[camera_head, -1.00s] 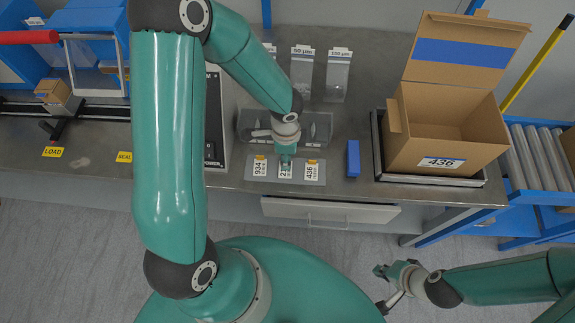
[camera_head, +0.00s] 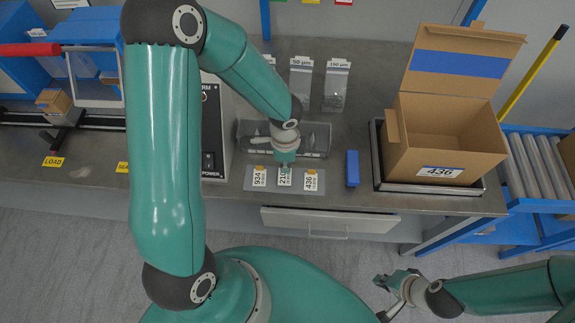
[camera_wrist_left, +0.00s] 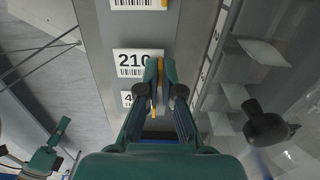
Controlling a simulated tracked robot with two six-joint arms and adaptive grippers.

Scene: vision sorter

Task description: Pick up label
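Three white labels with orange tabs lie in a row on a grey plate (camera_head: 247,184): 934 (camera_head: 259,177), 210 (camera_head: 284,179) and 436 (camera_head: 310,181). The 210 label also shows in the left wrist view (camera_wrist_left: 132,62). My left gripper (camera_head: 285,166) is low over the top end of the 210 label. In the left wrist view its fingertips (camera_wrist_left: 160,65) are close together, with the tab's yellow-orange strip between them. The fingers hide the right end of this label. I cannot tell whether it is off the plate. My right gripper (camera_head: 397,278) hangs empty over the floor, fingers apart.
An open cardboard box (camera_head: 442,135) marked 436 stands on a tray at the right. A blue block (camera_head: 352,168) stands right of the plate. A clear bin (camera_head: 314,140) sits behind the labels. Bags (camera_head: 336,86) lie at the back.

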